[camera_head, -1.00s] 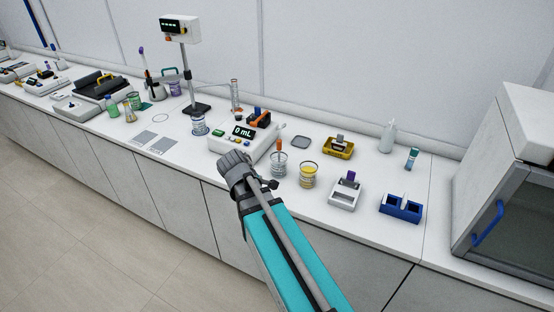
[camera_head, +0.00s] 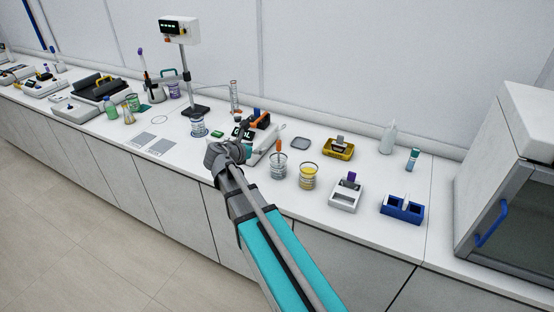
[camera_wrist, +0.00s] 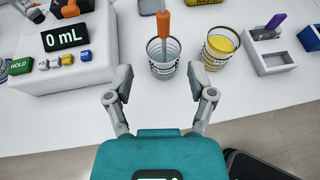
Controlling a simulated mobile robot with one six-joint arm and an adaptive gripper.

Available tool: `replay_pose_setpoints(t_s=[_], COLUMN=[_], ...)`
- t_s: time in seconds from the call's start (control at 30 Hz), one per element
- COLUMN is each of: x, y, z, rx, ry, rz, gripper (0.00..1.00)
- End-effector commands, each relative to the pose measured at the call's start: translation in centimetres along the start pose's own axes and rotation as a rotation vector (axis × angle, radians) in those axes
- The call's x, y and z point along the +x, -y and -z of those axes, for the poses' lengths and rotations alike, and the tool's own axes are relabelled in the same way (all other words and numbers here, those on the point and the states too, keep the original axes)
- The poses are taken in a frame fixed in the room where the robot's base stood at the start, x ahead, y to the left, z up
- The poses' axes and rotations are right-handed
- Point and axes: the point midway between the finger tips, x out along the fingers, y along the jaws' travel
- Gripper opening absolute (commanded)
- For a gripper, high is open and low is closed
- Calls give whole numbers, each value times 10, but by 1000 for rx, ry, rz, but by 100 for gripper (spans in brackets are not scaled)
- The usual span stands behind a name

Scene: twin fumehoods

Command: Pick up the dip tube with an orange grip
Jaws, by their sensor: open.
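The dip tube with an orange grip (camera_head: 279,146) stands in a clear beaker (camera_head: 279,166) to the right of the white dispenser. In the wrist view its orange grip (camera_wrist: 163,21) rises above the beaker (camera_wrist: 163,58), with a grey part at its top. My gripper (camera_wrist: 161,84) is open and empty. Its two fingers are spread on the near side of the beaker, apart from the tube. In the head view my wrist hides part of the dispenser.
A beaker of yellow liquid (camera_head: 308,176) stands close right of the tube's beaker. The dispenser (camera_wrist: 90,65), reading "0 mL", stands close left. A white holder (camera_head: 345,193) and a blue holder (camera_head: 401,208) stand farther right. The front counter strip is clear.

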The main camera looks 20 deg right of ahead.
Motion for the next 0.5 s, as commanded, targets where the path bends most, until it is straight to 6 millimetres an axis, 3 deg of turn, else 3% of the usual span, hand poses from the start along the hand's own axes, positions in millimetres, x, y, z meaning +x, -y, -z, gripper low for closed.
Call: replay_pose_setpoints(t_s=[0.27,0.5], x=[1,19], y=[0,0], z=[1,2], rx=[3,4], ry=[-2,-2], rz=[0,3], gripper=[71,71])
